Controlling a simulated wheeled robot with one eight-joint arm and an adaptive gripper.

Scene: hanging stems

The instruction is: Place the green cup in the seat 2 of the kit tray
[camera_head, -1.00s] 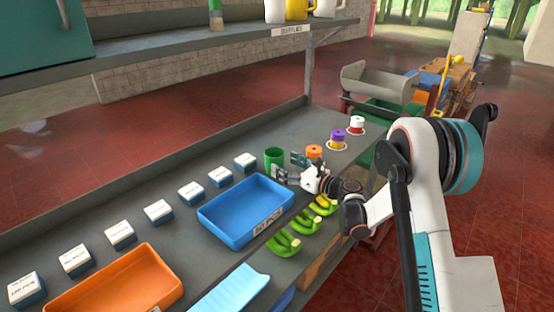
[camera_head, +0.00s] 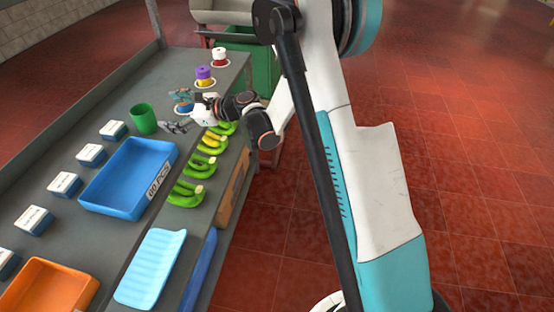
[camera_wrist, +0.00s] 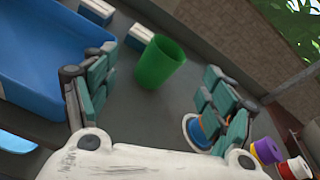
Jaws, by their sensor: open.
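The green cup (camera_head: 143,119) stands upright on the grey bench, behind the blue tray's right end. My gripper (camera_head: 177,111) is open just right of the cup, its fingers pointing toward it. In the wrist view the cup (camera_wrist: 160,62) stands beyond and between the two spread fingers (camera_wrist: 156,98), touching neither as far as I can see. I cannot tell which tray is the kit tray.
A blue and orange spool (camera_wrist: 208,127) sits close by my right finger. Purple (camera_head: 204,75) and white (camera_head: 219,56) spools stand beyond. Green and yellow curved pieces (camera_head: 186,194) line the front edge. White-and-blue boxes (camera_head: 91,154) line the back. An orange tray (camera_head: 45,288) is near.

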